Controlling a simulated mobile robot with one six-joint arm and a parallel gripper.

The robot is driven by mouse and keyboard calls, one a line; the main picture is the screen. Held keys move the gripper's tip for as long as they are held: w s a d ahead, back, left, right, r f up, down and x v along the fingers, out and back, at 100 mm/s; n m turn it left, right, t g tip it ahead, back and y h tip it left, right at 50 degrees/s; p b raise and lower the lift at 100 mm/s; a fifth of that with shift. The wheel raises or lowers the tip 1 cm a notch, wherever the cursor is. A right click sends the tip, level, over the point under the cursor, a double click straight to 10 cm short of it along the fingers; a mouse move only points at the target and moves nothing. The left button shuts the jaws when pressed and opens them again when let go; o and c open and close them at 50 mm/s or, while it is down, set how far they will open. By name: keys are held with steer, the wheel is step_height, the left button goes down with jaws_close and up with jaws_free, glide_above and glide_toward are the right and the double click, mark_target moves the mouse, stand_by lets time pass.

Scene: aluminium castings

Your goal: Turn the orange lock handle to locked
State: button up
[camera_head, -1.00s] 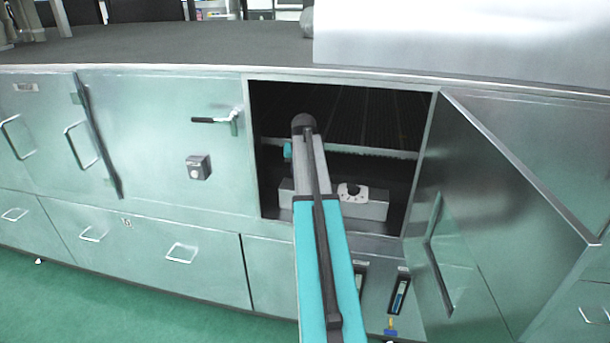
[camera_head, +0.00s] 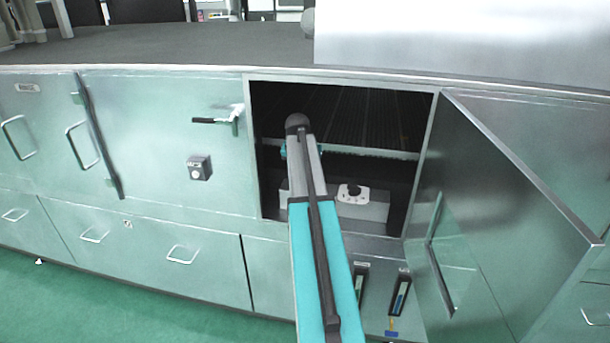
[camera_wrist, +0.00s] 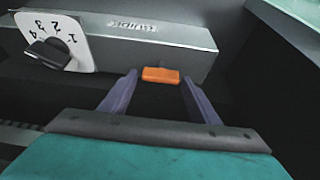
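The orange lock handle (camera_wrist: 160,75) shows in the wrist view as a short orange bar, lying roughly level in the picture, at the lower edge of a grey metal box (camera_wrist: 170,40). My gripper (camera_wrist: 159,76) has its two purple fingers apart, one on each side of the handle. A small gap shows between each fingertip and the handle. I cannot tell how far apart they are in depth. In the head view my arm reaches into the open compartment and hides the handle and most of the gripper.
A white dial plate with a black knob (camera_wrist: 48,54) sits left of the handle; the dial also shows in the head view (camera_head: 352,193). The compartment's door (camera_head: 520,200) stands open to the right. A closed door with a black lever (camera_head: 210,121) is at left.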

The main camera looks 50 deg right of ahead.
steer(key=shift+o, duration=0.7)
steer(key=shift+a+r, duration=0.1)
steer(key=b+v, duration=0.3)
steer(key=v, duration=1)
steer(key=shift+r, duration=0.3)
